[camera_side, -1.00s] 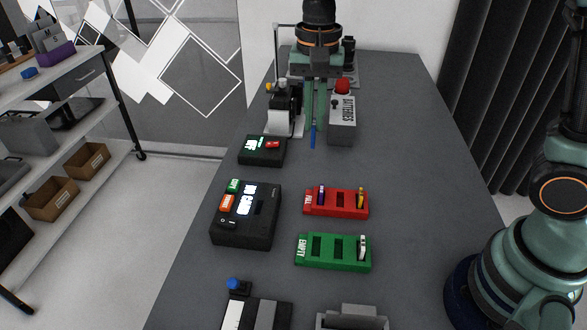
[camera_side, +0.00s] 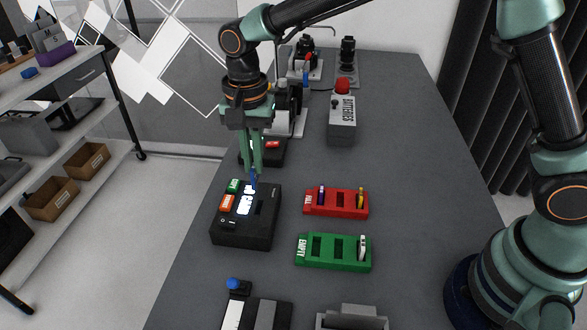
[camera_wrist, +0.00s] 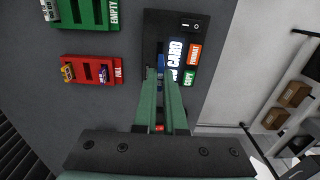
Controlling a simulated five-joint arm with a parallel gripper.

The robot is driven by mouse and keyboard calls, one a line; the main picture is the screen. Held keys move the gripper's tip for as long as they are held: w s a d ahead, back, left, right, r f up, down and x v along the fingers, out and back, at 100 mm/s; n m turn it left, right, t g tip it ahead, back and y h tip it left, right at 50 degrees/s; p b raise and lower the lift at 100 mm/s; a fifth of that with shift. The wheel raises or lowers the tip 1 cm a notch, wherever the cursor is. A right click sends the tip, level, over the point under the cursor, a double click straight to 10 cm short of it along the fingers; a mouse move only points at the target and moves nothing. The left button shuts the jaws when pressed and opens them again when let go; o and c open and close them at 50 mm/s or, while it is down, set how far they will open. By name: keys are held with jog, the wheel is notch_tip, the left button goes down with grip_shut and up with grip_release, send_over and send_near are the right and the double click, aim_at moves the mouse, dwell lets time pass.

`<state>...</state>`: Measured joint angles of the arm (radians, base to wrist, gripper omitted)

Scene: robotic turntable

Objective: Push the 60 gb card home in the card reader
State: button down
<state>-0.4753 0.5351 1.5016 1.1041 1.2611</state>
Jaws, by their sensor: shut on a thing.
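The card reader (camera_side: 240,232) is a black box at the left of the table, with a lit screen (camera_side: 245,203) reading "NO CARD", a green button, an orange button and a dark slot. It also shows in the wrist view (camera_wrist: 152,28). My gripper (camera_side: 254,172) is shut on a narrow blue card (camera_side: 253,183), pointing down over the reader's far end. In the wrist view the blue card (camera_wrist: 161,62) shows between my fingertips (camera_wrist: 161,74), beside the screen. Its size label cannot be read. Whether its lower end touches the reader cannot be told.
A red tray (camera_side: 312,210) marked "FULL" holds a purple-blue card and a yellow card. A green tray (camera_side: 337,267) marked "EMPTY" holds a white card. A grey "BATTERIES" box (camera_side: 341,133) stands behind. The table right of the trays is clear.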

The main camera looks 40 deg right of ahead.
aim_at(256, 182)
jog(key=shift+f, duration=2.8)
jog(key=shift+f, duration=1.8)
jog(key=c, duration=0.9)
grip_release()
notch_tip(256, 182, up, 12)
jog(key=shift+r, duration=0.1)
